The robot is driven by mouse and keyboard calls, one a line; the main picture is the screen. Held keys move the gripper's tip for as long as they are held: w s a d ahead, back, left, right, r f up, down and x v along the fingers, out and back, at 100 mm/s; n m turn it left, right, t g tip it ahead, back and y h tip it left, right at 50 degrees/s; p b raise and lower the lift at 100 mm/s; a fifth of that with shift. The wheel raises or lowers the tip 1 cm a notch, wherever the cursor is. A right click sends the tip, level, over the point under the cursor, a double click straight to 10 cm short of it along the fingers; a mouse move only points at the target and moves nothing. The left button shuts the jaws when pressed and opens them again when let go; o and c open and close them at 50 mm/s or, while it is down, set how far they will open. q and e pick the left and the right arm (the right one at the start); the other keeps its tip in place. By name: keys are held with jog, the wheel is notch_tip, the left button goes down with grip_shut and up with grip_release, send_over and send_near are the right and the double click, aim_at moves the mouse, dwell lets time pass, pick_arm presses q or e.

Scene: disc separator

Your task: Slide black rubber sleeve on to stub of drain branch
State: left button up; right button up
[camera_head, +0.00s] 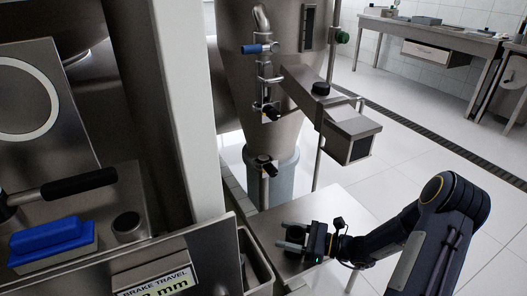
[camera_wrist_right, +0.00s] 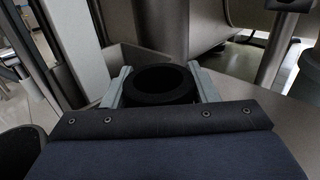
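The black rubber sleeve (camera_wrist_right: 160,84) is a short dark ring with its round opening facing up in the right wrist view. It sits between the two pale fingers of my right gripper (camera_wrist_right: 162,88), which appear to touch it on both sides. In the head view my right gripper (camera_head: 291,237) is low over the steel platform, with the dark sleeve small between its fingers. I cannot tell which pipe end is the drain branch stub. My left gripper is out of view.
A steel bench (camera_head: 318,205) lies under my right gripper. A steel cabinet post (camera_head: 185,100) and a panel with a blue brush (camera_head: 52,238) fill the left. A boxy steel arm (camera_head: 350,132) juts from the cone.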

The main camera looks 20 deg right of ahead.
jog(key=c, duration=1)
jog(key=shift+r, duration=0.1)
jog(key=shift+r, duration=0.1)
jog(key=shift+r+p, duration=2.6)
jog(key=shift+r, duration=0.25)
